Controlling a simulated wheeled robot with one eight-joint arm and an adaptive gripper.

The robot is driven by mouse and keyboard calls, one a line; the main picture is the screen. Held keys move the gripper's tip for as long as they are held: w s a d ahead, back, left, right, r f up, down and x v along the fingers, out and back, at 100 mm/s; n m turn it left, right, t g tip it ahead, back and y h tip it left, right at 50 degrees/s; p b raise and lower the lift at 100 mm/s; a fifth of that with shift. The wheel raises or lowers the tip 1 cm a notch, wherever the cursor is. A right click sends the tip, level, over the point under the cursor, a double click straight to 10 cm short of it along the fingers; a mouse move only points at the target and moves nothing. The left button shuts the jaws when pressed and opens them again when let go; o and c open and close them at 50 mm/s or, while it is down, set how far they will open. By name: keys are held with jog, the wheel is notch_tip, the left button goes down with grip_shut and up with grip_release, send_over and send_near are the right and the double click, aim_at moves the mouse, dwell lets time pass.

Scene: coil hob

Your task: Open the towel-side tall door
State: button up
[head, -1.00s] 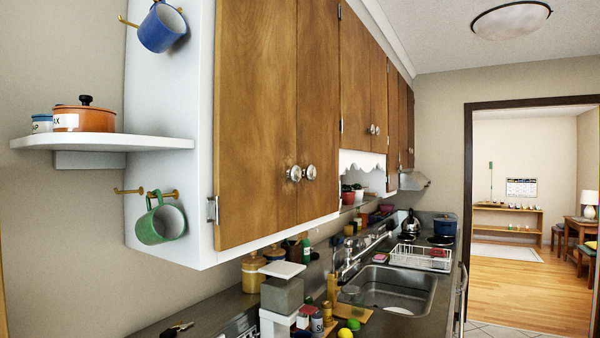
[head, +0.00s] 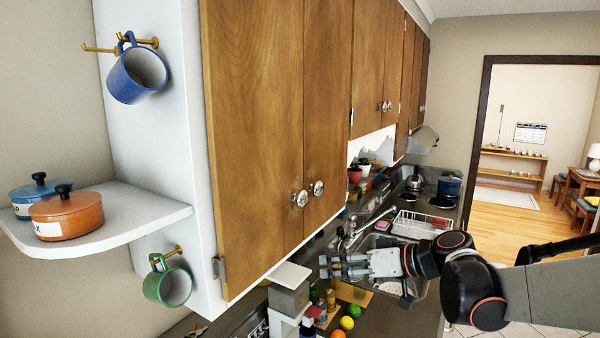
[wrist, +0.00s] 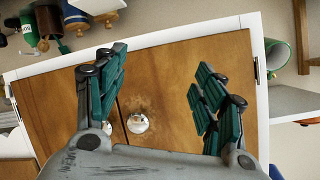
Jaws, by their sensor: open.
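Two tall wooden doors of the near wall cabinet, the left door (head: 255,150) and the right door (head: 328,110), appear shut. Their round metal knobs, the left knob (head: 299,198) and the right knob (head: 317,188), sit side by side at the seam. I see no towel, so I cannot tell which door is towel-side. My gripper (head: 325,266) is open and empty, below and right of the knobs in the head view. In the wrist view its fingers (wrist: 160,65) spread before the doors, apart from them; one knob (wrist: 138,123) shows between them, nearer the left finger.
A shelf (head: 120,212) with an orange pot (head: 68,216) and a blue pot (head: 38,192) juts from the cabinet's left side. A blue mug (head: 138,75) and a green mug (head: 168,284) hang there. Jars, fruit and a sink fill the counter below.

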aim_at(306, 199)
jog(key=w+d+r+n+t+y+p, duration=0.2)
jog(key=w+d+r+n+y+p, duration=0.25)
jog(key=w+r, duration=0.45)
jog(key=shift+m, duration=0.75)
jog(key=p+x, duration=0.1)
jog(key=x, duration=0.3)
jog(key=p+x, duration=0.1)
jog(key=x, duration=0.3)
jog(key=p+x, duration=0.1)
jog(key=x, duration=0.3)
jog(key=shift+s+a+r+p, duration=0.15)
jog(key=shift+a+r+p, duration=0.2)
jog(key=shift+a, duration=0.2)
grip_shut()
jog(key=shift+s, duration=0.1)
